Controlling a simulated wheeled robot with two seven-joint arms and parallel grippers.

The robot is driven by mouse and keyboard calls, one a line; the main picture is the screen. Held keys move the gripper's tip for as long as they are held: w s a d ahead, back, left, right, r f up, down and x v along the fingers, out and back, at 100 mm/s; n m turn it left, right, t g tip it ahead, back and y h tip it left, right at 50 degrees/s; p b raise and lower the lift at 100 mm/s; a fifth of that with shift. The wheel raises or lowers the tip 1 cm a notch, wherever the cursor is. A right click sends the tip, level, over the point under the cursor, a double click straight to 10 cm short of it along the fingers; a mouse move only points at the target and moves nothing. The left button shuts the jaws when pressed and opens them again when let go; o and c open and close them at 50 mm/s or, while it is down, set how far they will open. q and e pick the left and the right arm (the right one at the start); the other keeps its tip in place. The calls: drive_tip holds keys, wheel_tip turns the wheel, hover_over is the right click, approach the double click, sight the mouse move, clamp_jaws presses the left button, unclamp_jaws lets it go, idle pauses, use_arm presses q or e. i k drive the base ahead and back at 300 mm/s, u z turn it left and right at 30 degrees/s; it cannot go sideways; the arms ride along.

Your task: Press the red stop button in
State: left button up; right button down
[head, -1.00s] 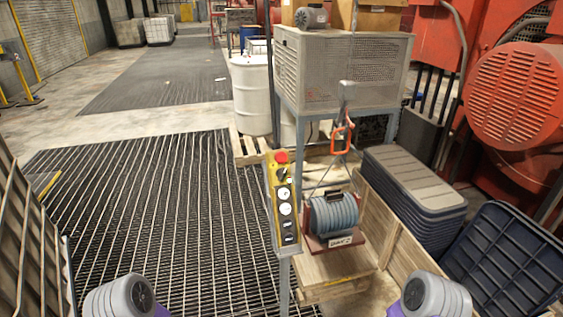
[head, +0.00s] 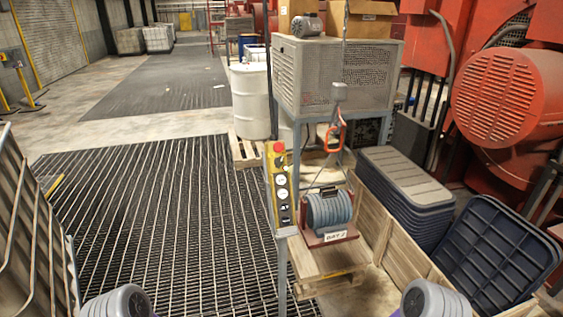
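The red stop button (head: 278,147) sits on the top end of a narrow yellow control box (head: 270,190). The box stands upright on a grey post, and its dark front panel carries a knob and round gauges. Parts of my two arms show at the bottom left and bottom right edges. Both are well below and apart from the button. Neither gripper's fingers are in the picture.
A grey reel (head: 329,209) on a red base with a label stands on a wooden pallet (head: 330,270) right of the post. An orange hook (head: 335,136) hangs above it. Stacked grey lids (head: 405,180) and a dark blue tray (head: 500,250) lie right. Grating floor (head: 150,220) at left is open.

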sight(278, 147)
drive_tip(key=z, duration=0.05)
drive_tip(key=k, duration=0.15)
drive_tip(key=u, duration=0.2)
drive_tip(key=i, duration=1.05)
drive_tip(key=z, duration=0.3)
